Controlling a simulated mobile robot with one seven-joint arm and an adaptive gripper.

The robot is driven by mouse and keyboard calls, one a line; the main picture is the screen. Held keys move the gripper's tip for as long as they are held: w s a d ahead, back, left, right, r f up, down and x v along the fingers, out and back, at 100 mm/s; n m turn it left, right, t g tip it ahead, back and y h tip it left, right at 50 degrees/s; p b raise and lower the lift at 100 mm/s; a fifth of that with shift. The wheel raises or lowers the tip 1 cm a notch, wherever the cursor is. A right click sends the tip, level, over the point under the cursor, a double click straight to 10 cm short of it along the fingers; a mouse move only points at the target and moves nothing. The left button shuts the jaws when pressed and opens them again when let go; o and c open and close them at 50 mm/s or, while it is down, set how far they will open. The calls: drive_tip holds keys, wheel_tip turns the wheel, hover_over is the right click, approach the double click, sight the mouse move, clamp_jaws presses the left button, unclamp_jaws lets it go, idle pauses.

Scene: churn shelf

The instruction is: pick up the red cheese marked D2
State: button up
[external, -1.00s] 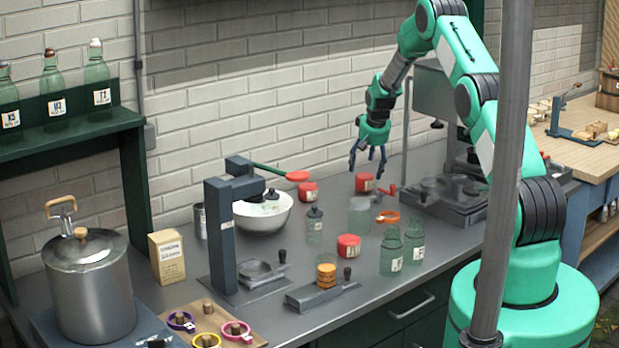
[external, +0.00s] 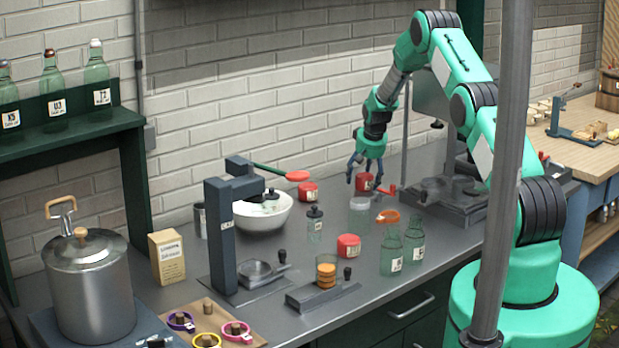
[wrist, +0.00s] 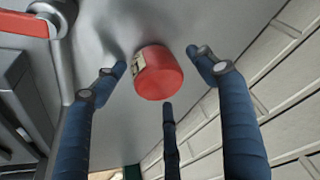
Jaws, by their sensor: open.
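A red cheese (external: 364,182) stands on the grey counter near the brick wall, right under my gripper (external: 365,174). Two more red cheeses are there: one (external: 308,191) beside the white bowl, one (external: 349,246) nearer the front. Their labels are too small to read. In the wrist view, the red cheese (wrist: 158,74) sits between my spread blue fingers (wrist: 160,82), with part of a pale label on its left side. The fingers are open around it with visible gaps, and I see no grip on it. The label's marking is not legible.
A red-handled lever (external: 385,190) and grey press (external: 450,195) stand right of my gripper. The wall (external: 325,150) is close behind.

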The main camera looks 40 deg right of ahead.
sight(365, 175)
idle(0.4)
drive_tip(key=c, duration=1.3)
drive_tip(key=shift+o, duration=0.2)
drive_tip(key=shift+r, duration=5)
